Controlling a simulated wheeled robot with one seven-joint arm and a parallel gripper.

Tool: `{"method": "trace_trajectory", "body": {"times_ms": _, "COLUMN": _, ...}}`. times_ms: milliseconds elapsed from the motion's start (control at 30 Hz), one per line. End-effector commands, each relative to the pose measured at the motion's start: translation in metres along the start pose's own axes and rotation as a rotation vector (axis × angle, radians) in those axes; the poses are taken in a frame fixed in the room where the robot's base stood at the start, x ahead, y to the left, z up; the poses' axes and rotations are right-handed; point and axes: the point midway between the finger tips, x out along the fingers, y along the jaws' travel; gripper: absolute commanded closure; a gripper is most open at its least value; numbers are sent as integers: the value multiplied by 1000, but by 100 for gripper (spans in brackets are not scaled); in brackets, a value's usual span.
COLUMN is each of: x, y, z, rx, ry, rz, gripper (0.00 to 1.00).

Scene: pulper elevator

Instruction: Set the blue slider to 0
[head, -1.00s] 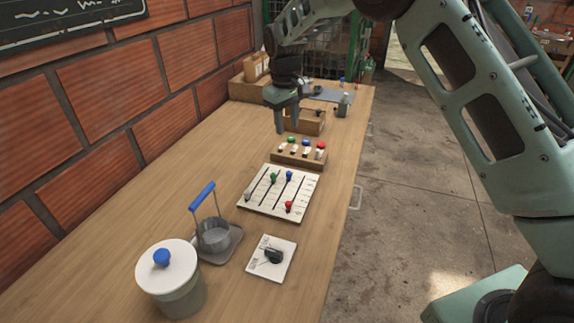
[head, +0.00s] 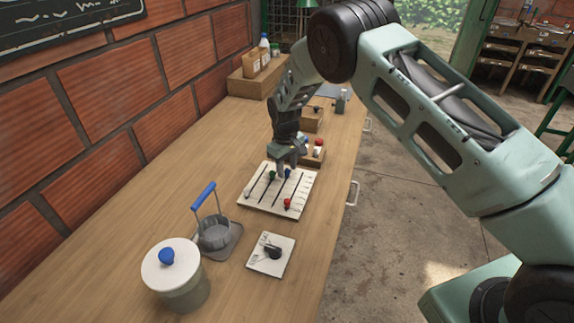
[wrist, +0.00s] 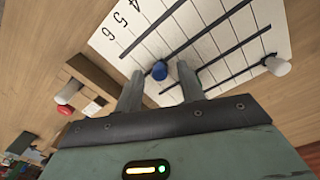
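The slider board (head: 262,203) is a white plate with several dark slots, lying on the table. The blue slider knob (wrist: 159,70) stands near the high-number end of its slot, by the 5 and 6 marks; its exact value is hard to read. My gripper (wrist: 159,72) is open, with one finger on each side of the blue knob and gaps visible. In the head view my gripper (head: 289,165) is low over the board's far side and partly hides the blue knob. The green knob (head: 271,175), red knob (head: 287,203) and white knob (head: 249,192) sit on other slots.
A wooden block with coloured buttons (head: 315,155) stands just behind the board. A dial plate (head: 262,264), a blue-handled basket (head: 214,232) and a lidded pot (head: 180,285) are in front. A brick wall (head: 110,120) runs along the left.

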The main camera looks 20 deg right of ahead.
Motion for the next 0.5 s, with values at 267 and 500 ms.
{"method": "trace_trajectory", "body": {"times_ms": 267, "x": 2, "y": 0, "z": 0, "rx": 0, "ry": 0, "rz": 0, "gripper": 61}}
{"method": "trace_trajectory", "body": {"times_ms": 500, "x": 2, "y": 0, "z": 0, "rx": 0, "ry": 0, "rz": 0, "gripper": 100}}
